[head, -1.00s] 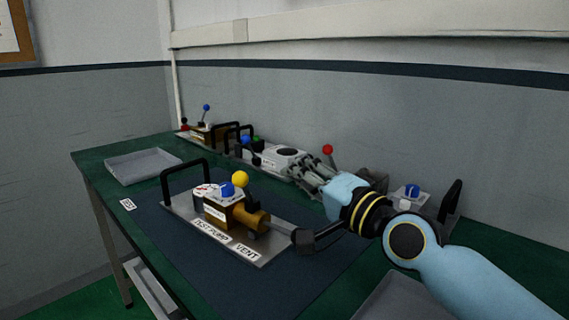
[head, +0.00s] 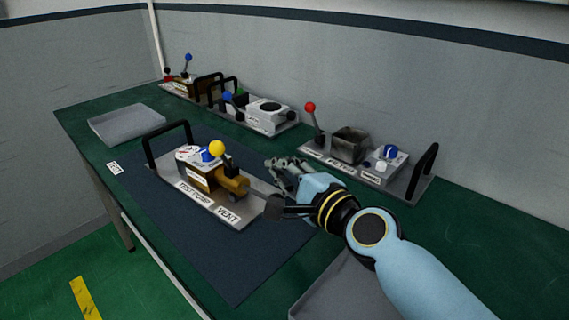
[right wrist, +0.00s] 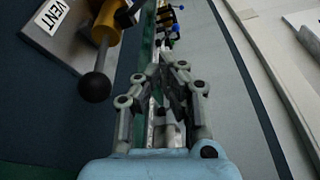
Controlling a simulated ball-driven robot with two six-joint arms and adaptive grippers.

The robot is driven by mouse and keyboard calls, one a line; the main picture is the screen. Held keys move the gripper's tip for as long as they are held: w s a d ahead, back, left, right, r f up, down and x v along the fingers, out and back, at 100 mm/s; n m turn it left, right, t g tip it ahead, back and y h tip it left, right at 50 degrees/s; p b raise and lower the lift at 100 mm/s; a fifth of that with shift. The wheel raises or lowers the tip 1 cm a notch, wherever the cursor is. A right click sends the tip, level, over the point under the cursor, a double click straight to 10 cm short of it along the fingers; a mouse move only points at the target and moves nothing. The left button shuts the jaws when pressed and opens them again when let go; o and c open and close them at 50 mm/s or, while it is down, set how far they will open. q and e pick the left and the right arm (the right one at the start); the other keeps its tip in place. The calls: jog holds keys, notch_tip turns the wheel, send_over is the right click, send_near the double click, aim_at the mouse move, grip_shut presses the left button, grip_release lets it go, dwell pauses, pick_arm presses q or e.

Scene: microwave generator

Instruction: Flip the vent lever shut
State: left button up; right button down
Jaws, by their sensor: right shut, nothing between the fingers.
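The test pump (head: 205,178) is a brass body on a grey plate, with a yellow knob on top and a "VENT" label (head: 228,216) at its right end. The vent lever's black ball (head: 275,207) sticks out to the right past the plate's end. In the right wrist view the ball (right wrist: 95,87) hangs on a grey rod from the brass cylinder, left of my fingers and apart from them. My right gripper (head: 272,164) is shut and empty, just behind the lever; its fingertips also show in the right wrist view (right wrist: 168,68). My left gripper is not in view.
The pump stands on a dark blue mat (head: 235,270). Behind are a unit with a red-ball lever (head: 310,107), a white unit (head: 265,115) and another brass unit (head: 185,82). A grey tray (head: 127,122) lies at left; another (head: 345,290) is at the front.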

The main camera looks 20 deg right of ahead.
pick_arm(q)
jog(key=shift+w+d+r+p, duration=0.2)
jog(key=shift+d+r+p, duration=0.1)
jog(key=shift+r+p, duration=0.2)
pick_arm(e)
jog(key=w+a, duration=0.4)
jog(key=w, duration=0.3)
jog(key=shift+a+r, duration=0.15)
jog(key=shift+a, duration=0.25)
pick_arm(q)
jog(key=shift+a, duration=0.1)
pick_arm(e)
jog(key=shift+w+a, duration=0.1)
jog(key=shift+a, duration=0.05)
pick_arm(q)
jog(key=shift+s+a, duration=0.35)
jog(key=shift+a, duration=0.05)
pick_arm(e)
jog(key=s+r, duration=0.1)
jog(key=s, duration=1.1)
jog(key=shift+d+r, duration=0.15)
jog(key=shift+d, duration=0.2)
